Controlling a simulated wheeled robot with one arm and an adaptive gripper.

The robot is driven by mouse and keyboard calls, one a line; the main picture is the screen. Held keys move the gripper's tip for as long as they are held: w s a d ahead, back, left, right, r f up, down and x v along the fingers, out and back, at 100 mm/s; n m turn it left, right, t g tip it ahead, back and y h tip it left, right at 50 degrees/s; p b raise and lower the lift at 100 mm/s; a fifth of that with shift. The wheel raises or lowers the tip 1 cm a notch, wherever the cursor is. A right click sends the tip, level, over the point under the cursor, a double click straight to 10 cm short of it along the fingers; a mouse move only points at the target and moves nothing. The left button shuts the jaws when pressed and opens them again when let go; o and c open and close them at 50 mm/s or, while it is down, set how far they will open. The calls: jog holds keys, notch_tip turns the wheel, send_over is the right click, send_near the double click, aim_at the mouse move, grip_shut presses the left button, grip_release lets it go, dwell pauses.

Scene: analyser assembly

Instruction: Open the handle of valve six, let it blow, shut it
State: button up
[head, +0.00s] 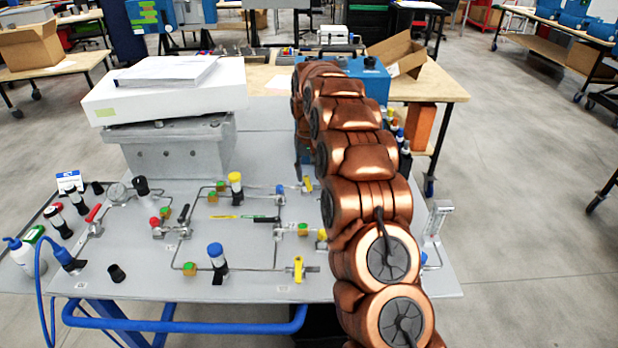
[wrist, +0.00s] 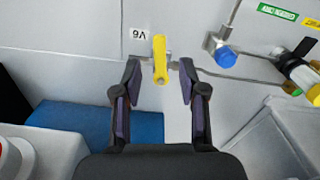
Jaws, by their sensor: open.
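In the wrist view, the yellow handle (wrist: 160,60) of a valve stands between the two fingers of my gripper (wrist: 160,85). A label (wrist: 139,34) beside it reads V6 upside down. The handle lies across the line of the thin pipe. My gripper is open, with a gap on each side of the handle. In the head view, what appears to be the same yellow handle (head: 307,184) shows just left of my arm. My gripper is hidden behind my arm there.
A blue-capped fitting (wrist: 225,56) and a yellow-topped part (wrist: 306,78) lie right of the handle. In the head view, other yellow handles (head: 298,268) and a red lever (head: 93,213) sit on the grey panel (head: 140,275). A white box (head: 168,95) stands at the back left.

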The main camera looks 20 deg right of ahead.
aim_at(309, 184)
jog(key=shift+f, duration=1.5)
grip_shut()
